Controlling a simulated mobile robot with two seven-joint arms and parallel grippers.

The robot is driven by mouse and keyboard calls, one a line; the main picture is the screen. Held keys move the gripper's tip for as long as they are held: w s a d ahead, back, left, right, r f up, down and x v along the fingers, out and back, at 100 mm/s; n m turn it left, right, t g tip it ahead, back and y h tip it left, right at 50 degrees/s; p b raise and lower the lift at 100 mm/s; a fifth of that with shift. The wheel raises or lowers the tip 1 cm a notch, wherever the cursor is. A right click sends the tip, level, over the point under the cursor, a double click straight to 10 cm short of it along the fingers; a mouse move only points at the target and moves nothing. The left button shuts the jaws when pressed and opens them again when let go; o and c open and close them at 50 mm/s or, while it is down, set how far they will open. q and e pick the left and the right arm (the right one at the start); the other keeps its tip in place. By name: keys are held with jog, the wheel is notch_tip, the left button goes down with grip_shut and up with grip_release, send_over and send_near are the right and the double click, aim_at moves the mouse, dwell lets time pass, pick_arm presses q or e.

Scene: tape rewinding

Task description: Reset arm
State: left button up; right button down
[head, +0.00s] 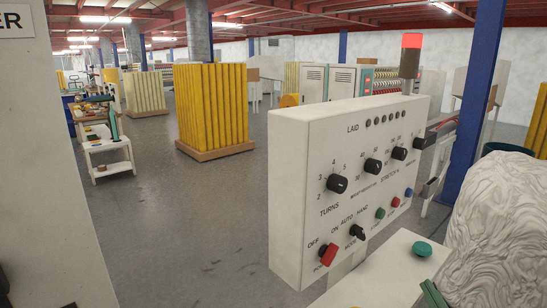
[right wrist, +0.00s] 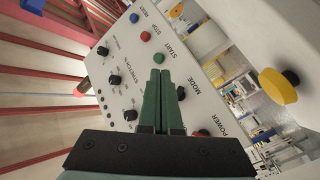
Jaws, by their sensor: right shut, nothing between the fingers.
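The white control panel (head: 345,165) stands in the middle of the head view, with black dials, a red POWER switch (head: 327,256), a MODE switch (head: 357,232), and green, red and blue buttons. The panel also fills the middle of the right wrist view (right wrist: 180,85), tilted there. My right gripper's green fingers show at the bottom right of the head view (head: 433,293), in front of and below the panel. In the right wrist view the fingers (right wrist: 160,85) are shut together and empty, pointing toward the panel's START and MODE area; contact cannot be judged. My left gripper is not seen.
A white wrapped bulk (head: 490,235) fills the right edge. A yellow cap (right wrist: 278,85) shows at right in the wrist view. Open grey floor (head: 190,215) lies left of the panel.

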jog(key=s+a+f+m+g+y, duration=0.1)
jog(key=s+a+f+g, duration=0.2)
jog(key=f, duration=0.5)
jog(key=s+a+f+m+g+y, duration=0.1)
jog(key=s+a+f, duration=0.3)
jog(key=f, duration=0.4)
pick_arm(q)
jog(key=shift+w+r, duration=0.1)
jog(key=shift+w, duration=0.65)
pick_arm(e)
jog(key=s+a+f+m+g, duration=0.2)
jog(key=s+a+f, duration=0.2)
jog(key=s+f, duration=0.2)
jog(key=s+a+f+m+g+y, duration=0.1)
jog(key=s+a+f, duration=0.4)
jog(key=s, duration=0.5)
jog(key=shift+f+m+g, duration=0.6)
jog(key=shift+f+g, duration=0.15)
jog(key=shift+g, duration=0.05)
